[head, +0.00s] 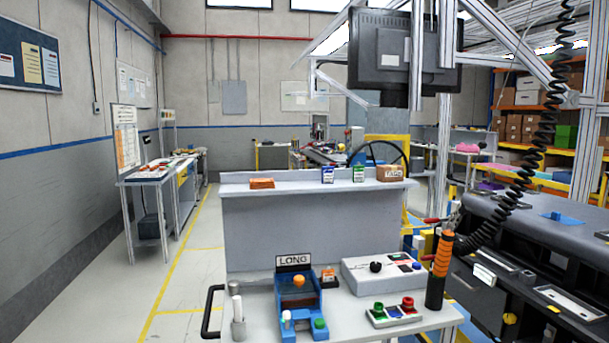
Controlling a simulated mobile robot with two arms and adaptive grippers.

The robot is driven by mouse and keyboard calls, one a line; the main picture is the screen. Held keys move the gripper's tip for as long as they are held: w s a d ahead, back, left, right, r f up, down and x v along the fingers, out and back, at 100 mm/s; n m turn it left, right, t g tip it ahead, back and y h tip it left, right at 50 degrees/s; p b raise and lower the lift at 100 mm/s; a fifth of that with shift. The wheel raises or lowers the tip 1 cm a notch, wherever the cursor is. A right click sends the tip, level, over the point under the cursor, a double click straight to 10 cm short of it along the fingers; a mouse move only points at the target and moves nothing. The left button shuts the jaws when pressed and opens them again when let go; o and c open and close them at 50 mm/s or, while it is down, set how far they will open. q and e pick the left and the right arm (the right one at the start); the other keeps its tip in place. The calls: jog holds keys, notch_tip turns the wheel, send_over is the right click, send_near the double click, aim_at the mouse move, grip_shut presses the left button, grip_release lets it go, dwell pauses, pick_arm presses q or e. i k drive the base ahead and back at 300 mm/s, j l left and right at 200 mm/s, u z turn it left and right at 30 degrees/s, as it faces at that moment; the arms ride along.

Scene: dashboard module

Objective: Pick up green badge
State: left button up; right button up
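The green badge (359,173) is a small upright card, green and white, on the top ledge of the grey workstation (300,230). A similar blue badge (327,174) stands a little to its left. A brown box marked TAPE (390,173) sits to its right. Neither of my grippers is in the head view.
An orange item (262,183) lies at the ledge's left. The lower worktop holds a blue fixture marked LONG (293,261), a white control box (383,274) and a button box (394,312). An orange-handled tool (440,265) stands at right under a coiled cord (530,140). Floor is clear at left.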

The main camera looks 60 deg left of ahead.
aim_at(358, 170)
jog(key=u, duration=1.75)
jog(key=i, duration=0.1)
jog(key=l+u, duration=0.05)
